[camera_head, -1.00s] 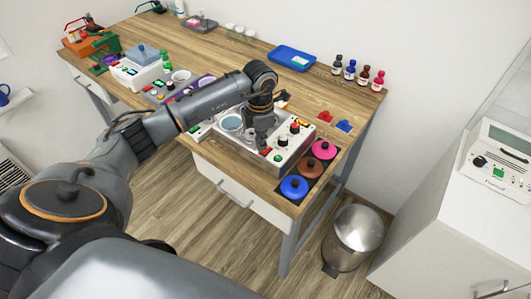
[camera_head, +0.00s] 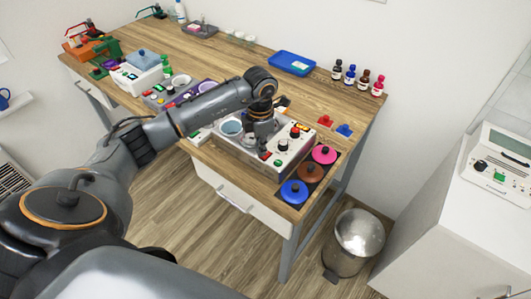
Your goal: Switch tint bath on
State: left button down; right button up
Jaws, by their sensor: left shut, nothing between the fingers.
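The unit that I take for the tint bath (camera_head: 228,152) is a pale box near the table's right end. It has a round pot with pale blue content (camera_head: 231,128), black knobs, a red knob (camera_head: 295,132) and a small lit orange-red patch (camera_head: 302,126) on top. A red switch part (camera_head: 265,156) and a green one (camera_head: 278,162) sit at its front edge. My left gripper (camera_head: 263,148) is shut and empty, pointing down over the front of the panel, close to the red part. Whether it touches is unclear. My arm hides part of the box. My right gripper is not in view.
Pink (camera_head: 324,154), brown (camera_head: 311,173) and blue (camera_head: 294,192) lids lie right of the box. Several bottles (camera_head: 350,74) and a blue tray (camera_head: 292,62) stand behind. Other devices fill the table's left. A metal bin (camera_head: 359,235) stands on the floor.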

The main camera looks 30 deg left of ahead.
aim_at(261, 160)
pick_arm(q)
jog(key=shift+f+b, duration=0.9)
jog(key=shift+f, duration=0.15)
dwell(0.9)
notch_tip(261, 160, up, 7)
jog(key=p, duration=0.4)
dwell(0.4)
dwell(0.3)
